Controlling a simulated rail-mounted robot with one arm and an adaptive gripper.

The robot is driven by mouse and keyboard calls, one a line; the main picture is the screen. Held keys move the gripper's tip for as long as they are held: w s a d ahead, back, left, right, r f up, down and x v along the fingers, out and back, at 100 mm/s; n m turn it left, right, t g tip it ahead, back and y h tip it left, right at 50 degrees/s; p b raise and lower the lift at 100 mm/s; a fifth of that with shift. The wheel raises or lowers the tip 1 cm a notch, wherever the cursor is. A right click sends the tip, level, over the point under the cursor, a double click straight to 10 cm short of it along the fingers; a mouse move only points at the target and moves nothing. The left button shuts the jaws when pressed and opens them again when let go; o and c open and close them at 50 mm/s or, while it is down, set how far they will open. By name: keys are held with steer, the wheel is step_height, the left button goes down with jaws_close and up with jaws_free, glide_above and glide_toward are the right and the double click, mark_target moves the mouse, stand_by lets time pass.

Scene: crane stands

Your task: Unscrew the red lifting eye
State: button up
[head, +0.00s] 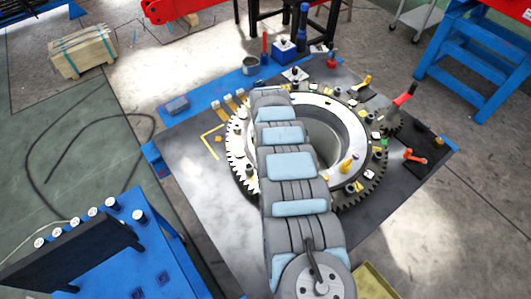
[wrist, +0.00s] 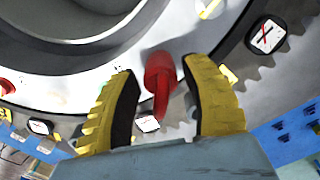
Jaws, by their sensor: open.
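The red lifting eye (wrist: 160,82) shows in the wrist view as a red collar with a narrow part pointing toward me, against the pale metal ring. My gripper (wrist: 165,105) has its two yellow-padded fingers open, one on each side of the red eye. Gaps show between the eye and both pads, so it is not held. In the head view my arm hides my gripper and I cannot make out this eye. The toothed ring (head: 237,172) lies flat on the dark plate there.
Around the ring stand small yellow eyes (head: 348,165), white tags (wrist: 266,36) and a red-handled crank (head: 405,95). The plate's left side (head: 195,165) is mostly clear.

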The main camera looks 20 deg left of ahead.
steer(key=m+p, duration=0.1)
steer(key=m, duration=0.4)
steer(key=m+p, duration=0.1)
steer(key=m, duration=0.2)
steer(key=shift+r+p, duration=0.1)
steer(key=shift+p, duration=0.3)
steer(key=shift+m+p, duration=0.3)
steer(key=shift+m, duration=0.8)
steer(key=m+p, duration=0.1)
steer(key=m, duration=0.1)
steer(key=shift+m, duration=0.3)
steer(key=m+p, duration=0.1)
steer(key=m, duration=0.2)
steer(key=m+p, duration=0.1)
steer(key=m, duration=0.2)
steer(key=shift+s+p, duration=0.1)
steer(key=shift+p, duration=0.2)
steer(key=m+p, duration=0.1)
steer(key=m, duration=0.2)
steer(key=shift+m, duration=1.8)
steer(key=m, duration=0.3)
steer(key=shift+f+m, duration=0.2)
steer(key=shift+m, duration=0.1)
steer(key=shift+r+m, duration=0.15)
steer(key=shift+m, duration=0.75)
